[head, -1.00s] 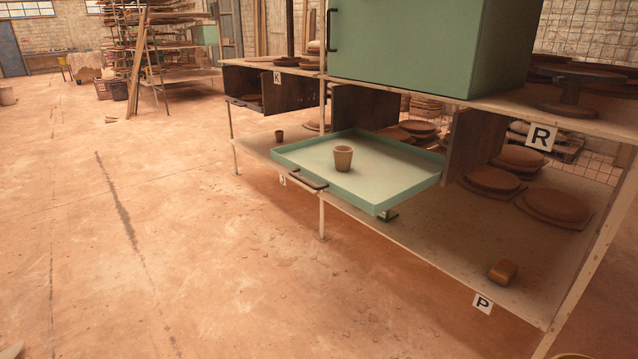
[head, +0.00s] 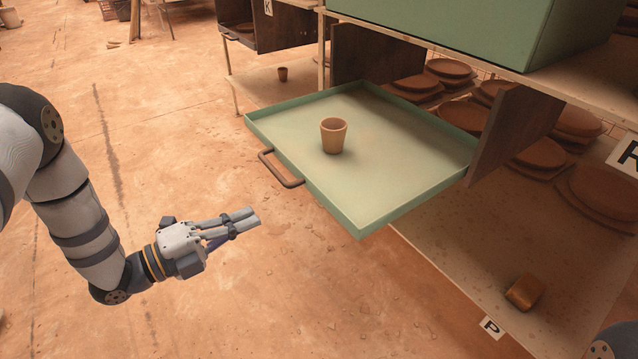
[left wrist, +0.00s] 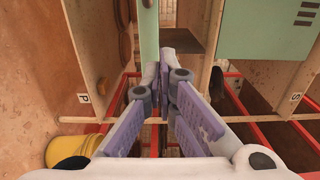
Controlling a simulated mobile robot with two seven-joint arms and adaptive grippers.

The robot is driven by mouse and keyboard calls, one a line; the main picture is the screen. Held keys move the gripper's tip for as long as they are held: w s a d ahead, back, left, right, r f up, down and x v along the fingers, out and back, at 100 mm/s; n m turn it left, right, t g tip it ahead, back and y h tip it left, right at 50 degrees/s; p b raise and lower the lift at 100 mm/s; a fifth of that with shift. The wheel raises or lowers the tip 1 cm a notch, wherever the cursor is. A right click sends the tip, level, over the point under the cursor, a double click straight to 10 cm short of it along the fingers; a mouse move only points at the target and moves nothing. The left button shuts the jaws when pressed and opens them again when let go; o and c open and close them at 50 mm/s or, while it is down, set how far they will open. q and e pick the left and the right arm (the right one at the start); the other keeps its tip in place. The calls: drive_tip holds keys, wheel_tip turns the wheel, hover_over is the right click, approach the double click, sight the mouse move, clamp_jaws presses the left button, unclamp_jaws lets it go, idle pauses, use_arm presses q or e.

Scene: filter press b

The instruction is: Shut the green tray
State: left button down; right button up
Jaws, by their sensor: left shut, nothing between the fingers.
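The green tray (head: 420,208) is pulled out of the rack and sticks out over the floor, with its dark bar handle (head: 281,170) on the front edge. A small clay cup (head: 334,136) stands upright on it. My left gripper (head: 254,217) is shut and empty, in front of the tray and apart from it, nearer to me than the handle. In the left wrist view my left fingers (left wrist: 166,65) are together, with a narrow green edge (left wrist: 149,40), seemingly the tray's, beyond them. My right gripper is out of view.
Dark upright panels (head: 515,125) flank the tray's bay. A green cabinet (head: 450,30) sits on the shelf above. A brown block (head: 524,292) lies on the lower shelf, right of the tray.

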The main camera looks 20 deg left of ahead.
use_arm(q)
drive_tip(key=b+x, duration=0.1)
drive_tip(key=x, duration=1.2)
drive_tip(key=shift+d+b, duration=0.2)
drive_tip(key=shift+b, duration=0.15)
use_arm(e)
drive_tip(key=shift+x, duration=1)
use_arm(q)
drive_tip(key=shift+s, duration=0.1)
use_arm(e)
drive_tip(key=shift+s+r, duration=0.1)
